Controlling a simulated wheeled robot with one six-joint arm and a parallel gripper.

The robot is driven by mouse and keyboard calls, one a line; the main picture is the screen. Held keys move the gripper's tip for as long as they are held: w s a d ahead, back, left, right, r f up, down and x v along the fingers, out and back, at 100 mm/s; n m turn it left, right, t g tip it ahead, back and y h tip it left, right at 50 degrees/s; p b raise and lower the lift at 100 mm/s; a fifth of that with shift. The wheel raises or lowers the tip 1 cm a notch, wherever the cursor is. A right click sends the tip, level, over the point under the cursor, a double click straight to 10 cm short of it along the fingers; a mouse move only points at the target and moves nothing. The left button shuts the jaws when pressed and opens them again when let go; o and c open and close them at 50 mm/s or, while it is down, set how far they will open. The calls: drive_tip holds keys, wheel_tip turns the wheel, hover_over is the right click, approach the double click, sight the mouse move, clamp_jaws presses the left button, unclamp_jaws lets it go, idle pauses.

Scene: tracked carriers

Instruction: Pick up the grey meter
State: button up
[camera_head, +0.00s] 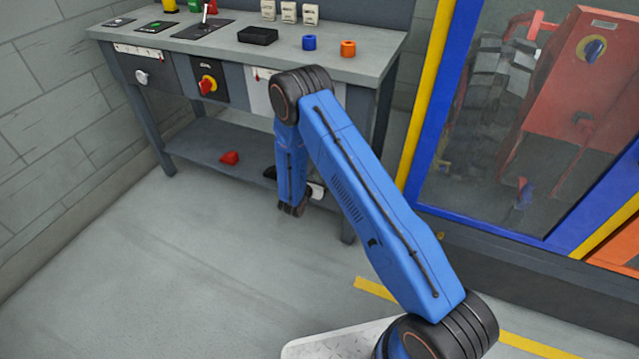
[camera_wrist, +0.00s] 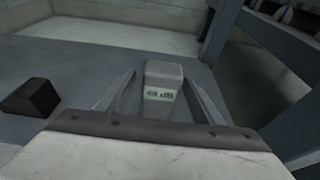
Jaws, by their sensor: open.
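The grey meter (camera_wrist: 163,85) shows in the wrist view as a small upright grey box with a pale display reading what looks like "49 dB". It stands on the lower shelf (camera_wrist: 60,55) of the workbench. My gripper (camera_wrist: 160,98) is open, with one finger on each side of the meter. I cannot tell whether the fingers touch it. In the head view the meter is hidden behind my blue arm, and my gripper shows only in part, low at the bench's lower shelf.
A black block (camera_wrist: 32,97) lies left of the meter on the shelf. A red object (camera_head: 229,158) is also on the lower shelf. The benchtop (camera_head: 190,48) above carries several small items. A bench leg (camera_wrist: 222,30) stands close on the right. The floor in front is clear.

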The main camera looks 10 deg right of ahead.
drive_tip(key=c, duration=1.3)
drive_tip(key=shift+r, duration=0.1)
